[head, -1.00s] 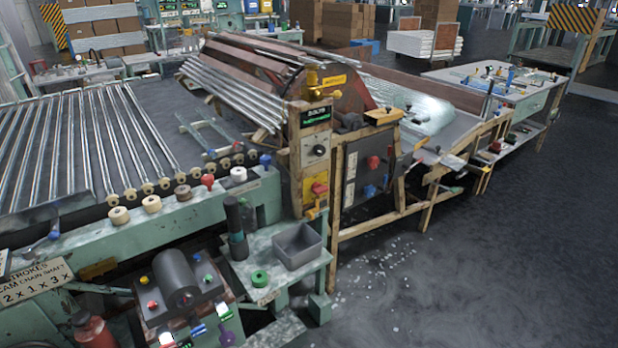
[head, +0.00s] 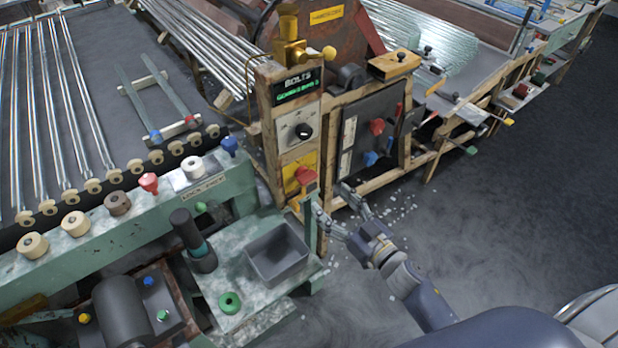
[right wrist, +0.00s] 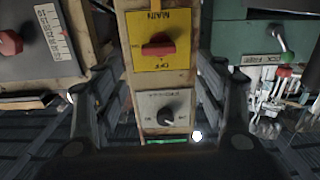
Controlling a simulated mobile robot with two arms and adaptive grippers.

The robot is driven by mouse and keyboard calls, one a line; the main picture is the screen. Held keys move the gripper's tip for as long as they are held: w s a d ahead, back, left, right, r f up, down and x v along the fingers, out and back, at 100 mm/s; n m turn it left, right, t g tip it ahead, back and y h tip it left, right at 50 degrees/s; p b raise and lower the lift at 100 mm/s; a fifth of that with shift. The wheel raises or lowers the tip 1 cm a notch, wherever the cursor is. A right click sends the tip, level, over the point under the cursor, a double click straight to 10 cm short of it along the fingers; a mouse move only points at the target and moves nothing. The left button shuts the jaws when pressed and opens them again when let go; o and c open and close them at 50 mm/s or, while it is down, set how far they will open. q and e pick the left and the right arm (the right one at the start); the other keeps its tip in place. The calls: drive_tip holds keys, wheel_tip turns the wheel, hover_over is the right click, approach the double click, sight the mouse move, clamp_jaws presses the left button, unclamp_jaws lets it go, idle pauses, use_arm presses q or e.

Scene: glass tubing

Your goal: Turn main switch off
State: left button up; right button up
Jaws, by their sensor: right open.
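The main switch is a red knob (right wrist: 158,45) on a yellow plate (right wrist: 178,18) marked MAIN and OFF, shown upside down in the right wrist view. Its handle lies roughly level across the plate there. In the head view the red knob (head: 306,175) sits low on the wooden control post. My right gripper (head: 332,199) is open and empty, just right of and a little below the knob in the picture. In the right wrist view its fingers (right wrist: 160,80) stand apart, left and right of the post, with a gap to the switch. My left gripper is not in view.
A black dial (head: 303,131) on a white plate and a green display (head: 298,86) sit above the switch. A dark panel (head: 362,140) with red and blue knobs stands right of the post. A grey bin (head: 277,254) stands left below.

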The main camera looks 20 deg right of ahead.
sight(311, 180)
drive_tip(key=x, duration=1)
drive_tip(key=shift+w+f, duration=0.2)
drive_tip(key=shift+w, duration=0.05)
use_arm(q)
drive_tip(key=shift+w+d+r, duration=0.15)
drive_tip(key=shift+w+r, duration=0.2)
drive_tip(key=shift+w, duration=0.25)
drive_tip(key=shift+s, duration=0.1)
use_arm(e)
drive_tip(key=shift+c, duration=0.6)
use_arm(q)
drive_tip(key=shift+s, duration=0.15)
use_arm(e)
drive_tip(key=c, duration=0.9)
